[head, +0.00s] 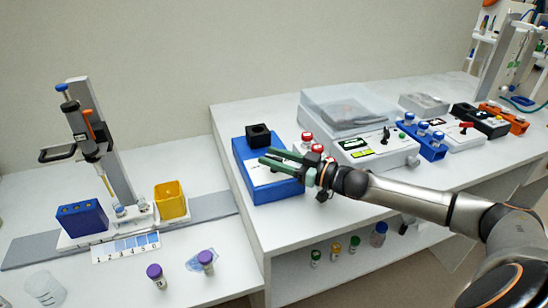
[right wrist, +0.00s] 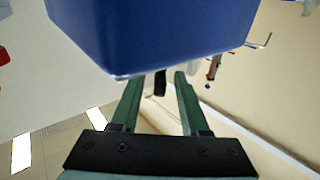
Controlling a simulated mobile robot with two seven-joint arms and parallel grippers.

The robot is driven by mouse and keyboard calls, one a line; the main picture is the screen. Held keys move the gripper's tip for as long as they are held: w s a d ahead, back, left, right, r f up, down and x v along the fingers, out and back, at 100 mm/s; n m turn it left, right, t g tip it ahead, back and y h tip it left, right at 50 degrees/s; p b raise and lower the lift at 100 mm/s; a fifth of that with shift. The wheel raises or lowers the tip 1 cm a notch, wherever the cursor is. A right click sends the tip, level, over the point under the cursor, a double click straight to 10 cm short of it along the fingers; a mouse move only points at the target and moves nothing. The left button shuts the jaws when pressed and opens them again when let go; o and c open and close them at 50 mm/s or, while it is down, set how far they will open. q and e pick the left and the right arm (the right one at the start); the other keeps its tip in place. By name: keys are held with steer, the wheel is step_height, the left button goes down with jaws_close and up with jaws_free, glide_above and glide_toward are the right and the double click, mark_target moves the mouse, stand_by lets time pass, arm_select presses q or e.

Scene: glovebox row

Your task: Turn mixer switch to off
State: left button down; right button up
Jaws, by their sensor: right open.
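The blue box-shaped unit with a black block on top, which looks like the mixer (head: 279,190), stands near the left edge of the raised white bench. Its blue body (right wrist: 160,30) fills the top of the right wrist view. My right gripper (head: 264,157) is open, its green fingers in front of the mixer in the head view. In the right wrist view the open fingers (right wrist: 157,82) point toward the blue body's lower edge. A small dark piece (right wrist: 160,83) shows between the fingertips; I cannot tell whether it is the switch. The switch's position is not readable. My left gripper is not in view.
Red-capped vials (head: 317,149) and a white lidded instrument (head: 375,148) stand close to the right of the mixer. A blue rack (head: 432,153) is farther right. A lower bench at left holds a pipette stand (head: 105,145), a yellow bin (head: 171,200) and purple-capped vials (head: 156,276).

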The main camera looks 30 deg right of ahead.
mark_target(282, 161)
steer(key=shift+v, duration=0.85)
steer(key=v, duration=0.3)
steer(key=shift+s+d, duration=0.15)
steer(key=shift+s, duration=0.05)
steer(key=p+v, duration=0.4)
steer(key=v, duration=0.3)
steer(key=shift+s+d+f, duration=0.1)
steer(key=shift+s, duration=0.1)
